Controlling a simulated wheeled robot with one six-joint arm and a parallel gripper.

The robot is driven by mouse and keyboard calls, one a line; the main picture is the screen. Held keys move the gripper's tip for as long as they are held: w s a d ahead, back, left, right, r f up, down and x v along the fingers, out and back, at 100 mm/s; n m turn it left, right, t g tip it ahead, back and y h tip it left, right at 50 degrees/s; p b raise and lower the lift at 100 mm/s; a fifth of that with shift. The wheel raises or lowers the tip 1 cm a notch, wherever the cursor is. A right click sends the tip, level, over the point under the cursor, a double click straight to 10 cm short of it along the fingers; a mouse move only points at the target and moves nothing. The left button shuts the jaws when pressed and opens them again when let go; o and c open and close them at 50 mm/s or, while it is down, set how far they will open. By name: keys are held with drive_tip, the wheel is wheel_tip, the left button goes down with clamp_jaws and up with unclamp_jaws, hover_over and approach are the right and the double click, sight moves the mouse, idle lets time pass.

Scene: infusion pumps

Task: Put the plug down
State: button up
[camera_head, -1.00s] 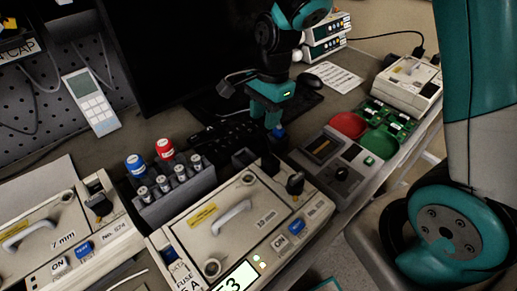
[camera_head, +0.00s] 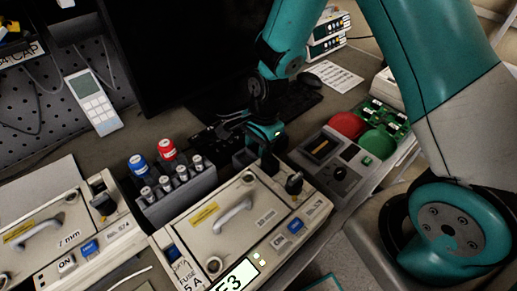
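My gripper (camera_head: 264,134) points down behind the far edge of the front pump (camera_head: 235,222). Its fingertips are hidden behind a black upright part (camera_head: 268,163) on that pump, so I cannot tell whether they are open, shut or holding anything. A second black part, plug-like (camera_head: 294,183), stands at the pump's right side, apart from my gripper. I cannot tell for sure which black part, if any, is the task's plug. A dark block (camera_head: 244,158) sits just left of the gripper.
A grey rack (camera_head: 178,195) with red- and blue-capped cylinders stands left of the gripper. A control box (camera_head: 340,165), a red dish (camera_head: 348,124), a green dish (camera_head: 379,143) and green circuit boards (camera_head: 385,116) lie to the right. Another pump (camera_head: 65,230) is at left.

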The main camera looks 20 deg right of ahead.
clamp_jaws()
drive_tip(key=shift+r, duration=0.1)
